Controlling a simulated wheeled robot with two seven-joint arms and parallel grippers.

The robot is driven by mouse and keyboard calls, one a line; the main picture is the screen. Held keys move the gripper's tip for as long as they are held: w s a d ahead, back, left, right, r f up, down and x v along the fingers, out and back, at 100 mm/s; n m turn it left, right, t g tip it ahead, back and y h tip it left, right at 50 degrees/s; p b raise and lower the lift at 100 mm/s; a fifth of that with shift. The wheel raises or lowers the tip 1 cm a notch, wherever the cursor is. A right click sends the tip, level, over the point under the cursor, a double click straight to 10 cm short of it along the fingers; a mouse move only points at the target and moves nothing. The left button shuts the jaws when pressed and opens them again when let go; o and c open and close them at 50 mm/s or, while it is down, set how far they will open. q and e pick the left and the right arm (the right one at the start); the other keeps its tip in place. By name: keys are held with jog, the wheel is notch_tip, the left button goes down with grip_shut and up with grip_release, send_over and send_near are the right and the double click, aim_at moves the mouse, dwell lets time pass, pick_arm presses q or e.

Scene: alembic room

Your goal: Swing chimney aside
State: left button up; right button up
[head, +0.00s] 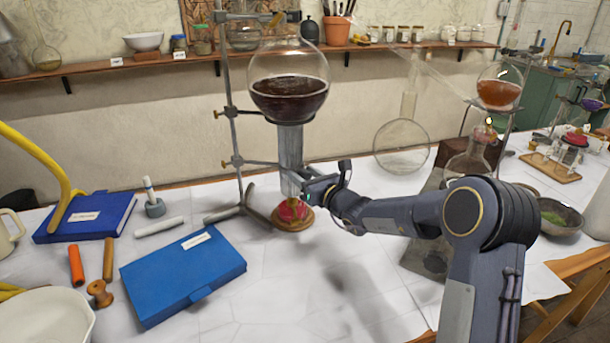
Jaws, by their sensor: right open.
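The chimney (290,150) appears to be the upright grey metal tube on the retort stand (235,130), directly under a round flask of dark red liquid (289,92). A red burner with a wooden base (293,214) stands below the tube. My right gripper (308,186) comes in from the right, at the tube's lower end. Its jaws are open, but the fingertips are small and partly hidden, so I cannot tell whether they touch the tube. My left gripper is not in view.
A blue case (183,277) and a blue book (88,218) lie on the left of the white-topped table. An empty round flask (402,147) is behind my right arm. A flask of orange liquid (498,94) stands at right. A shelf with jars runs along the wall.

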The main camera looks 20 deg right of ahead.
grip_shut()
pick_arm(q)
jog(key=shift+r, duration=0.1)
pick_arm(e)
jog(key=shift+d, duration=0.1)
